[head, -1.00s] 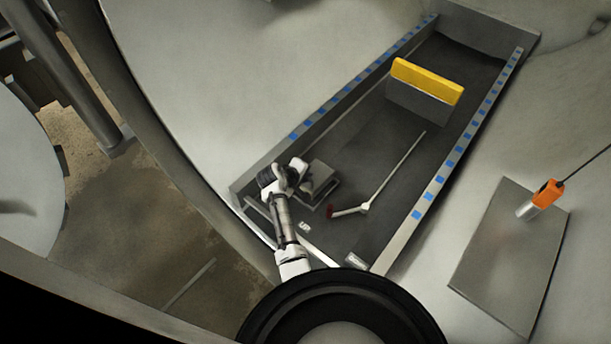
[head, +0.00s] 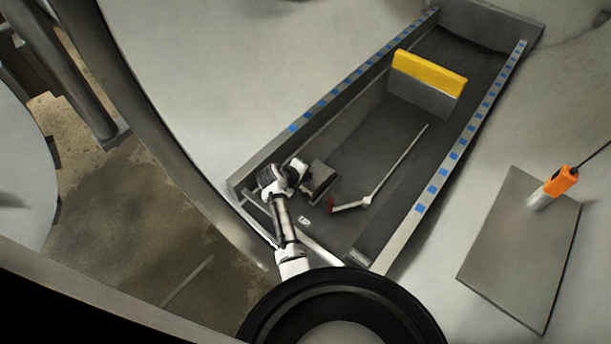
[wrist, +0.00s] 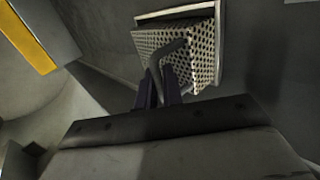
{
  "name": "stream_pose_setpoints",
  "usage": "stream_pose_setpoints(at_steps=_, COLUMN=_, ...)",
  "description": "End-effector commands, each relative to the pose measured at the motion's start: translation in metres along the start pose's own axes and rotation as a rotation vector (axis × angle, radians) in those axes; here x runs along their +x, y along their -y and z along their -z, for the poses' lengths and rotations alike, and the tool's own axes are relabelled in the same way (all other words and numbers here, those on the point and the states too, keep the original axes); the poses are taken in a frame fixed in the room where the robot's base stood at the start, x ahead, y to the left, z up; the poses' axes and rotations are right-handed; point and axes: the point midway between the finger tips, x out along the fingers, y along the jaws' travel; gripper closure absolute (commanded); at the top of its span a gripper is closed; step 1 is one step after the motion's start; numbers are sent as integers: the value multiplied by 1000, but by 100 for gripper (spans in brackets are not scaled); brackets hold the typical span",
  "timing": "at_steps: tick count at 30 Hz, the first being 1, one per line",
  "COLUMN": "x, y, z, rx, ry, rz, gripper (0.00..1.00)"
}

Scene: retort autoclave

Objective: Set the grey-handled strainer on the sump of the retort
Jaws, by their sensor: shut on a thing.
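The strainer is a perforated metal box (wrist: 205,62) with a bent grey handle (wrist: 168,55). My gripper (wrist: 160,92) is shut on the handle in the wrist view. In the head view my gripper (head: 300,181) is at the lower left end of the dark trough, with the boxy strainer (head: 321,178) just to its right. A pale rim (wrist: 176,13), perhaps the sump's edge, shows right behind the strainer in the wrist view. I cannot tell whether the strainer touches it or sits in it.
A grey plate with a yellow top (head: 430,72) stands across the trough. A thin pale rod with a bent, red-tipped end (head: 367,201) lies on the trough floor. Blue-marked rails (head: 451,160) edge the trough. An orange-handled tool (head: 560,182) is near a flat plate (head: 515,260) at right.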

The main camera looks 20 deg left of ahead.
Motion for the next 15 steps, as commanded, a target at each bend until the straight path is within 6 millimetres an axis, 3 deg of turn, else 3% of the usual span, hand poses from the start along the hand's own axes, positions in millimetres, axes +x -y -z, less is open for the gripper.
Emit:
stream_pose_setpoints(at_steps=14, x=3, y=8, z=-2, rx=-5, ry=4, rz=13, gripper=100)
stream_pose_setpoints(at_steps=15, x=3, y=8, z=-2, rx=-5, ry=4, rz=13, gripper=86)
